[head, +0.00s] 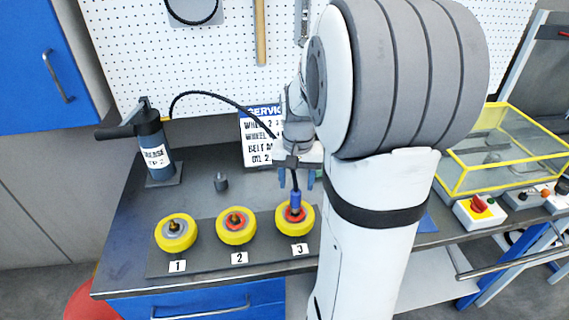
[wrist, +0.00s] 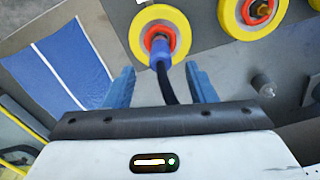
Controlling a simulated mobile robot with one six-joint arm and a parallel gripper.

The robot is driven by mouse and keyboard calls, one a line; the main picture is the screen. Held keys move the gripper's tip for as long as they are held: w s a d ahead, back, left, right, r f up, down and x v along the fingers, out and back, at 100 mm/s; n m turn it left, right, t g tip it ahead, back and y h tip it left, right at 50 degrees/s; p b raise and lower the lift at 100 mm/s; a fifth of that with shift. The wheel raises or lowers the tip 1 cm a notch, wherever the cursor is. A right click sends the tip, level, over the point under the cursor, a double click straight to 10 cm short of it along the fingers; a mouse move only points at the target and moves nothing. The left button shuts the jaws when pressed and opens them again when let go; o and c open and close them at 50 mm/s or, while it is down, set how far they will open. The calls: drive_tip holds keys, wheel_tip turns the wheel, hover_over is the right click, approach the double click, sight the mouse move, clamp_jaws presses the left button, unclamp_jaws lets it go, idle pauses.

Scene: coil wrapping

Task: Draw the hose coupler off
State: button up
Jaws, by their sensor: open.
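The blue hose coupler (head: 295,201) stands upright on the red hub of yellow wheel 3 (head: 308,219). It also shows in the wrist view (wrist: 160,49), seated at the wheel's centre, with the black hose (wrist: 167,84) running from it back between my fingers. My gripper (head: 297,186) is open, its blue fingers just above the coupler, one to each side. In the wrist view my gripper (wrist: 160,70) has its fingers well apart, and they do not touch the coupler. The hose's other end meets the grease pump (head: 154,145); part of the hose is hidden behind my arm.
Yellow wheels 1 (head: 175,233) and 2 (head: 236,226) sit left of wheel 3 on a dark mat (head: 208,261). A small grey cylinder (head: 221,182) stands behind them. A service sign (head: 258,130) leans behind my gripper. A yellow-framed clear box (head: 505,150) is at the right.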

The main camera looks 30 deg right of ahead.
sight(296, 191)
wheel_tip(296, 191, down, 6)
drive_tip(key=shift+f+p, duration=0.25)
drive_tip(key=shift+p, duration=0.1)
drive_tip(key=shift+c, duration=0.4)
clamp_jaws()
idle(0.4)
